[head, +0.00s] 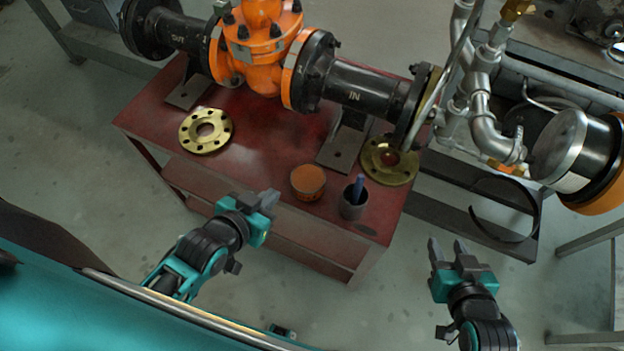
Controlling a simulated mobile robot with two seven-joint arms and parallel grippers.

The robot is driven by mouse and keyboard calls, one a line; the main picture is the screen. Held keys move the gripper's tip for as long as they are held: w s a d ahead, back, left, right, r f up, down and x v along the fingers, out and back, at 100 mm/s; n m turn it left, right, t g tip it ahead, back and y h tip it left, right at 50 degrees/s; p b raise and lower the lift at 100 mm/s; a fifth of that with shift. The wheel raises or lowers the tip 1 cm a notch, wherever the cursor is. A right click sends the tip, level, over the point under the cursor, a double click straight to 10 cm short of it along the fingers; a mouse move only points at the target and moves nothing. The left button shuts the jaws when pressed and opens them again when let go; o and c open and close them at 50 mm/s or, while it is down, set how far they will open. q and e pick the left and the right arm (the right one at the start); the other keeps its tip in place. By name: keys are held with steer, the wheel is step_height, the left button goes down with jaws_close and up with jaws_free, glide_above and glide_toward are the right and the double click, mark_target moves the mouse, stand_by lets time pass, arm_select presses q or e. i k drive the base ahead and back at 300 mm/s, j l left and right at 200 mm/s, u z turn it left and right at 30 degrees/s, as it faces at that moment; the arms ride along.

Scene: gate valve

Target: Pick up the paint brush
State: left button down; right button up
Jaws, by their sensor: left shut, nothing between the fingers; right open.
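A dark grey cup (352,207) stands near the front right of the red table. A blue handle (358,186) sticks up out of it, which looks like the paint brush; its lower part is hidden in the cup. My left gripper (272,197) is shut and empty, left of the cup and close to the table's front edge. My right gripper (446,246) is open and empty, to the right of the table and apart from the cup.
An orange-topped tin (308,181) stands left of the cup. Brass flanges lie on the red table (262,150), one at the left (206,131) and one at the right (388,162). The orange valve (256,55) with black pipes spans the back. Grey pipework (482,95) stands at the right.

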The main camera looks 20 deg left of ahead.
mark_target(360, 178)
steer(key=k+l+u, duration=0.15)
steer(key=l, duration=0.25)
steer(key=k+l+u, duration=0.1)
steer(key=l, duration=0.3)
steer(key=k+l+u, duration=0.15)
steer(key=l, duration=0.25)
steer(key=k, duration=0.1)
